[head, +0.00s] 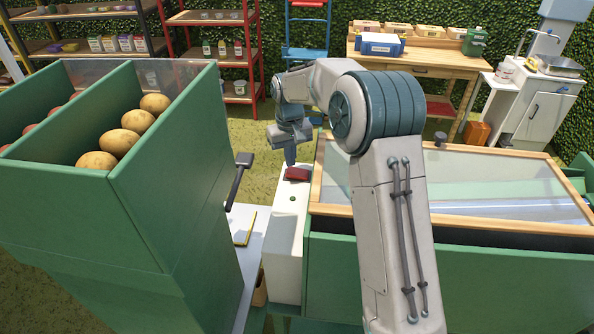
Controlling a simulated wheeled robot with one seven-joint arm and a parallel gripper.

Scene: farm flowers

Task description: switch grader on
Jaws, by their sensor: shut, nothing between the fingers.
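A white box (287,240) stands between the green hopper and the glass-topped green unit. On its top are a red switch (297,174) and a small green dot (292,199). My gripper (290,163) points down at the far end of the box, just behind the red switch. Its fingers are shut and empty. The tips are close to the switch, but I cannot tell whether they touch it. My arm covers part of the glass-topped unit (500,270). Which way the switch is set is not clear.
A green hopper (190,170) with several potatoes (119,143) stands at the left, a dark lever (238,178) on its side. The glass cover (480,180) has a wooden frame. Behind are shelves (215,45), a workbench (420,60) and a white sink cabinet (540,105).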

